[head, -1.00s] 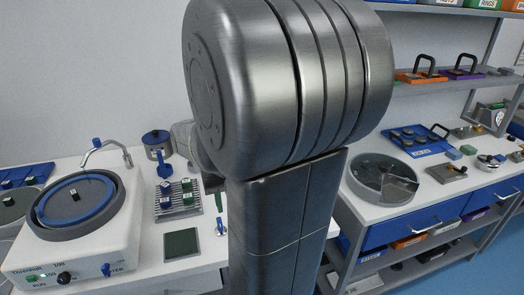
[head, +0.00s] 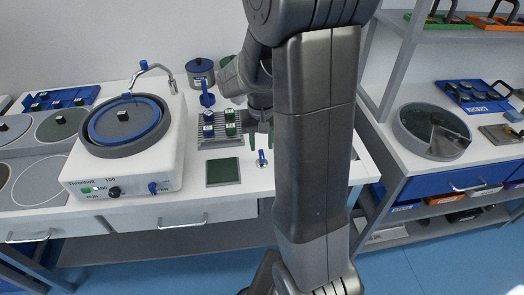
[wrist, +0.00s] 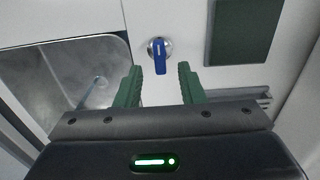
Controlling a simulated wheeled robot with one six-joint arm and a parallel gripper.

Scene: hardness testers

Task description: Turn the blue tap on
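The blue tap (head: 262,158) is a small blue lever on a round metal base, on the white worktop to the right of a dark green pad. It also shows in the wrist view (wrist: 160,56), with its lever pointing down the picture toward my gripper. My gripper (head: 261,143) is open and empty beside the tap. In the wrist view its two green fingers (wrist: 159,80) stand apart, with the lever's end between their tips in the picture. I cannot tell whether they touch it.
A polishing machine (head: 115,180) with a curved spout (head: 152,67) stands at left. A rack (head: 220,142) with green and blue blocks and the green pad (head: 223,172) are close to the tap. A grey basin (wrist: 88,70) shows in the wrist view.

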